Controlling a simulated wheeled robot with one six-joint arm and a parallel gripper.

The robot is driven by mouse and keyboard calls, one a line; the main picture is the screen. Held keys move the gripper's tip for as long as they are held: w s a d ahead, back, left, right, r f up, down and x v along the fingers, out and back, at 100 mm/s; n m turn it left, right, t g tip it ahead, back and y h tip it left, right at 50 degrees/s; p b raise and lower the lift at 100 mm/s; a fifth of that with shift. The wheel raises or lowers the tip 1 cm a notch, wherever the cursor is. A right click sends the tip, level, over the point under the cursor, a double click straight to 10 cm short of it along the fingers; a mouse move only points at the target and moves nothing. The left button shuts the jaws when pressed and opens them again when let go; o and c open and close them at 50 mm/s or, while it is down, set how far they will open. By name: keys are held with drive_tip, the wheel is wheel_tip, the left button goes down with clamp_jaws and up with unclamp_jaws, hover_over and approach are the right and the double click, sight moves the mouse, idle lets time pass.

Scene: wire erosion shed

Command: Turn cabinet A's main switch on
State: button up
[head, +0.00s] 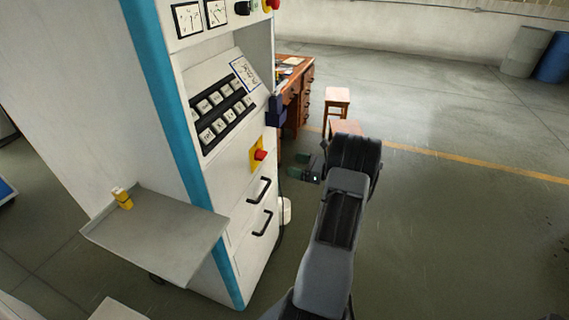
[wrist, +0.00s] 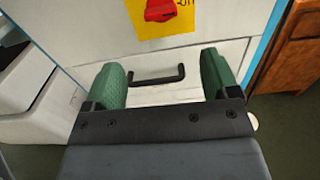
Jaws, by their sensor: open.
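A red rotary switch (head: 260,155) on a yellow plate (head: 254,146) sits on the front of the white and blue cabinet (head: 222,176), above two black drawer handles. The red switch (wrist: 160,9) also shows at the top edge of the wrist view, partly cut off, so its position cannot be read. My gripper (head: 298,165) has green finger pads and is open and empty. It stands in front of the cabinet, apart from the switch and slightly lower. In the wrist view a black handle (wrist: 157,77) shows between the fingers (wrist: 163,70). I cannot read a cabinet letter.
A button panel (head: 221,112), gauges (head: 188,18) and another red knob (head: 271,4) are higher on the cabinet. A grey shelf (head: 160,236) with a yellow bottle (head: 122,198) juts out at left. A wooden desk (head: 300,85) and stool (head: 337,98) stand behind.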

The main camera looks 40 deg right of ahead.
drive_tip(key=shift+v, duration=1.05)
